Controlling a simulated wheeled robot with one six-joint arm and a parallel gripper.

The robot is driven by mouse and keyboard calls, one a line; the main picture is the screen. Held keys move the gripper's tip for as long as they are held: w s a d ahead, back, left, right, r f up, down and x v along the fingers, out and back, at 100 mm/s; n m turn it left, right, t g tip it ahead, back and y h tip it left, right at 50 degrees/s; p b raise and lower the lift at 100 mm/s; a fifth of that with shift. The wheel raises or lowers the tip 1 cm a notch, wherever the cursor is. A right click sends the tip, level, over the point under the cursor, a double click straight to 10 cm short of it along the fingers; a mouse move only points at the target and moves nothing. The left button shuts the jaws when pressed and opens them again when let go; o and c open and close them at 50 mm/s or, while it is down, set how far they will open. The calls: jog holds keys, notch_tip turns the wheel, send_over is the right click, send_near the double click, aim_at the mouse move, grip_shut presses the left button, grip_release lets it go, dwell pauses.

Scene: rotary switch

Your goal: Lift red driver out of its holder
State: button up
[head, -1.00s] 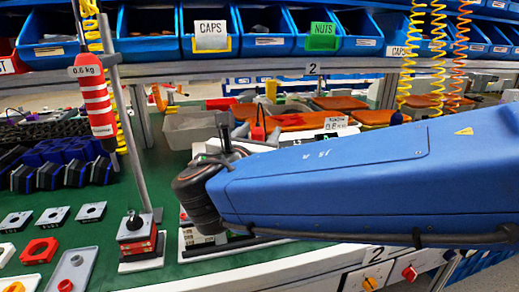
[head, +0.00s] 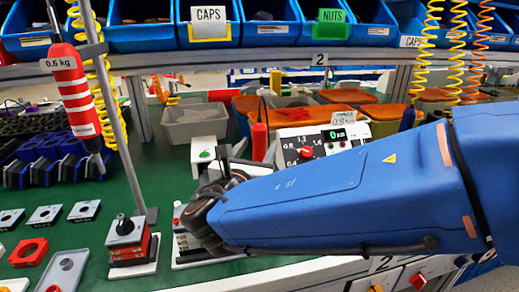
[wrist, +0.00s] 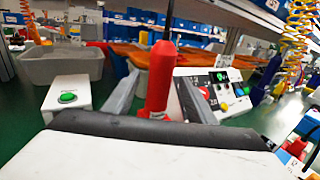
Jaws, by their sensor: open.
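The red driver (head: 259,141) stands upright just beyond my gripper, left of the control box; its lower part and its holder are hidden in the head view. In the wrist view the red driver (wrist: 160,78) rises in the middle of the picture, between the two grey fingers. My gripper (head: 232,158) is open, with dark fingers pointing up and away in the head view. I cannot tell whether either finger touches the driver or how deep it is between them. Another red driver with white stripes (head: 76,92), marked 0.6 kg, hangs at the left.
A control box (head: 305,145) with a red knob and display stands right of the red driver. A white box with a green button (head: 204,154) is to its left, a grey bin (head: 195,122) behind. A metal pole (head: 126,130) and switch block (head: 130,240) stand at left.

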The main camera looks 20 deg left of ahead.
jog(key=shift+w+a, duration=0.2)
jog(key=shift+w, duration=2.85)
grip_shut()
